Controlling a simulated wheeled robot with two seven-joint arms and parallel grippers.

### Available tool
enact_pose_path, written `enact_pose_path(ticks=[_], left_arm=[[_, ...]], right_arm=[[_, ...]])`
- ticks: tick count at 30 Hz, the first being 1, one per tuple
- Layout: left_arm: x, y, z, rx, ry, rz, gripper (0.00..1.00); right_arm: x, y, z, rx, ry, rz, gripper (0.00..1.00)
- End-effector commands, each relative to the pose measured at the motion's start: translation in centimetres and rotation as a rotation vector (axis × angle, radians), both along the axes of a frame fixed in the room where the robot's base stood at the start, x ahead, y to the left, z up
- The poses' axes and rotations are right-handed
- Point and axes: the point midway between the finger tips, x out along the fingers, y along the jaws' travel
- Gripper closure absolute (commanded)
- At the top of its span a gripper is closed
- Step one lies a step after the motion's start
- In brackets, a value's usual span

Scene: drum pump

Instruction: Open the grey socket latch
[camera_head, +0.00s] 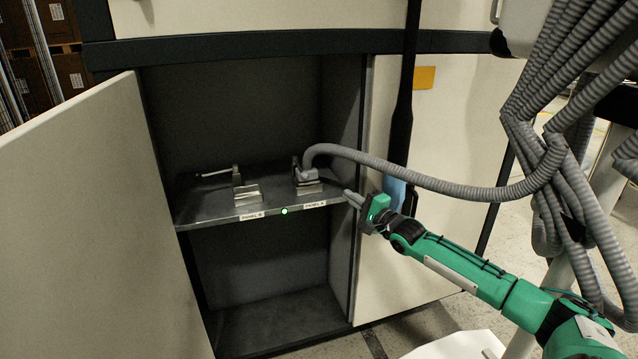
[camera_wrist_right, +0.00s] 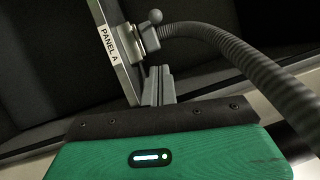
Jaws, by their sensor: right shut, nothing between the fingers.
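Two metal sockets stand on the shelf in the open cabinet. The right-hand socket (camera_head: 308,187), above the PANEL A label (camera_head: 315,205), has a grey hose end (camera_head: 306,174) at it. The left-hand socket (camera_head: 247,196), above the PANEL B label, has a thin lever (camera_head: 214,174) sticking out to its left. My right gripper (camera_head: 350,197) is shut and empty, just right of the shelf's front corner, apart from both sockets. In the right wrist view, the shut fingers (camera_wrist_right: 158,92) point toward the PANEL A socket (camera_wrist_right: 148,40), which has a small ball knob (camera_wrist_right: 155,17). I cannot tell which part is the latch.
The grey hose (camera_head: 430,182) arcs from the right-hand socket over my right gripper to the right. The open cabinet door (camera_head: 90,210) stands at the left. A green light (camera_head: 284,211) glows on the shelf edge (camera_head: 225,223). The lower compartment is empty.

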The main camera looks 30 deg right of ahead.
Motion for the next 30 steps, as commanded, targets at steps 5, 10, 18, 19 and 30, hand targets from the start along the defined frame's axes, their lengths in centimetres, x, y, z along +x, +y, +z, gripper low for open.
enact_pose_path(ticks=[5,10,18,19,30], left_arm=[[-0.2,0.0,0.1,0.001,0.001,-0.001,0.7],[-0.3,0.1,0.6,0.001,-0.004,-0.001,0.7],[-0.4,0.0,0.9,-0.006,-0.019,-0.003,0.7],[-0.3,-0.1,0.9,-0.007,-0.024,-0.003,0.7],[0.1,-0.4,0.7,-0.015,-0.045,-0.009,0.7]], right_arm=[[1.9,0.2,0.3,0.001,-0.003,0.0,1.0],[3.6,0.5,0.5,0.0,-0.003,0.0,1.0],[6.4,0.9,0.9,0.0,-0.003,0.0,1.0],[6.7,0.9,1.0,0.0,-0.003,0.0,1.0],[9.6,3.8,1.7,0.001,-0.002,0.001,1.0]])
